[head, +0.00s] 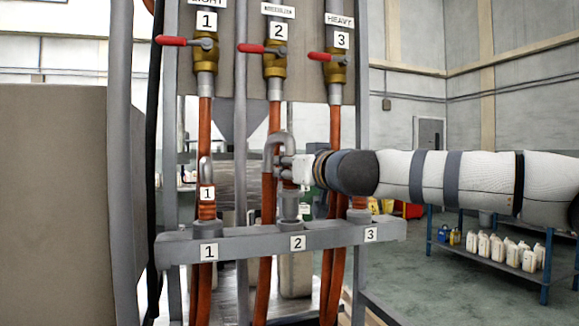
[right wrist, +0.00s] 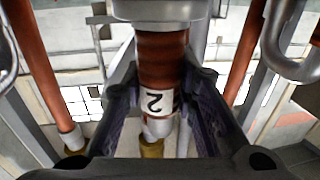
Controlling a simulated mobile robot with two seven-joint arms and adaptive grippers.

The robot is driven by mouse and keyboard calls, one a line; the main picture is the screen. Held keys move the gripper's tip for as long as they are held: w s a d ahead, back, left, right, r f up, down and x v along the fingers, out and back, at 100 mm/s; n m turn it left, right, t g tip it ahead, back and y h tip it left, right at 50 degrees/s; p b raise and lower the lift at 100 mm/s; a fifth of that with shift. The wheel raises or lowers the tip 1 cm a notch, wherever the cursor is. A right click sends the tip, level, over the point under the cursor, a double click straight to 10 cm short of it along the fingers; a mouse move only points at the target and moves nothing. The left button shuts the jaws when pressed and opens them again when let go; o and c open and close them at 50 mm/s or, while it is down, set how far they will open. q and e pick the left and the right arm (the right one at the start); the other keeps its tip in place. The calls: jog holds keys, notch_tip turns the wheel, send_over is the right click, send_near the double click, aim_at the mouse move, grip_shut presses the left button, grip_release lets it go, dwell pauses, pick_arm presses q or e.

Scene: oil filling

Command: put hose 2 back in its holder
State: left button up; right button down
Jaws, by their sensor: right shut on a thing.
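Hose 2 (right wrist: 162,62) is orange with a white label "2" and a grey collar at the top of the right wrist view. My right gripper (right wrist: 158,112) is shut on it, with dark fingers on both sides of the label. In the head view my right gripper (head: 286,170) holds the hose end, with its grey hooked spout (head: 272,143), upright over the slot marked 2. The holder rail (head: 335,235) carries labels 1, 2 and 3. A grey fitting stands between the hose end and the rail; I cannot tell whether the end is seated. My left gripper is not in view.
Hose 1 (head: 206,211) stands in slot 1, left of hose 2. The end in slot 3 (head: 360,214) is partly covered by my right arm. Valves with red handles (head: 262,49) are above. A blue shelf with white bottles (head: 505,250) stands at the right.

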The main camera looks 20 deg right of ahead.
aim_at(294, 191)
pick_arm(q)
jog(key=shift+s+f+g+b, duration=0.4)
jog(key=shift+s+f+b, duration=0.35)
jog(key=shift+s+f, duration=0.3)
pick_arm(e)
jog(key=shift+f, duration=2.35)
jog(key=c, duration=1.3)
grip_release()
jog(key=shift+o, duration=0.5)
jog(key=shift+o, duration=0.7)
jog(key=shift+f, duration=0.15)
